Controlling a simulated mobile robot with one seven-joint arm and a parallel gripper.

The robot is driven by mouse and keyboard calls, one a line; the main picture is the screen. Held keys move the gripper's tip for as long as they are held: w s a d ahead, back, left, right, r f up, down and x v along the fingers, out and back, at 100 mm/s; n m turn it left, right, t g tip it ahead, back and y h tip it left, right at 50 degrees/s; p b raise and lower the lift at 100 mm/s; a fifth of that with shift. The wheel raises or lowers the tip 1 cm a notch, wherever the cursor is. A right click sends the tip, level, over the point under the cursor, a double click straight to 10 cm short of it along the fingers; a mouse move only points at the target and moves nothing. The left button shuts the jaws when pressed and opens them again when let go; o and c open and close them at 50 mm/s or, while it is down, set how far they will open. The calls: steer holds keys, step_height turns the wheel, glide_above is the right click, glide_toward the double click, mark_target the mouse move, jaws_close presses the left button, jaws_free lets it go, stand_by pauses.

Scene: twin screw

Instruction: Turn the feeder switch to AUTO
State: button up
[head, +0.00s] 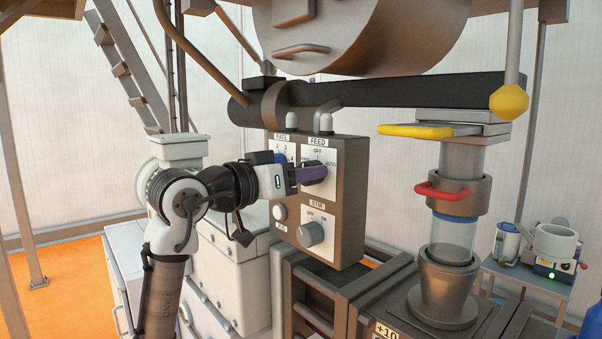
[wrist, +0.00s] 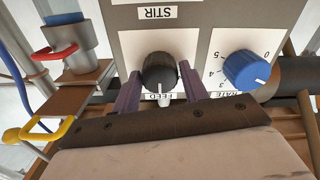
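The feeder switch is a black knob (wrist: 159,70) on the white FEED plate, seen upside down in the wrist view. Its pale pointer is toward the FEED label. In the head view, the FEED plate (head: 321,150) shows OFF at the top and AUTO at the right; my gripper largely covers the knob. My gripper (wrist: 160,82) has its purple fingers apart, one on each side of the knob. Narrow gaps seem to show between fingers and knob, though contact is hard to judge. In the head view my gripper (head: 312,174) reaches the panel from the left.
The grey control box (head: 347,200) also carries a STIR knob (head: 310,233) below and a blue RATE knob (wrist: 247,70) beside FEED. A white JOG button (head: 279,212) is at lower left. A glass column with a red handle (head: 442,192) stands to the right.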

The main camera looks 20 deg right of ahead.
steer(key=c, duration=0.6)
steer(key=shift+m, duration=0.4)
steer(key=m+b, duration=0.4)
steer(key=m, duration=0.7)
steer(key=shift+s, duration=0.1)
steer(key=o, duration=1)
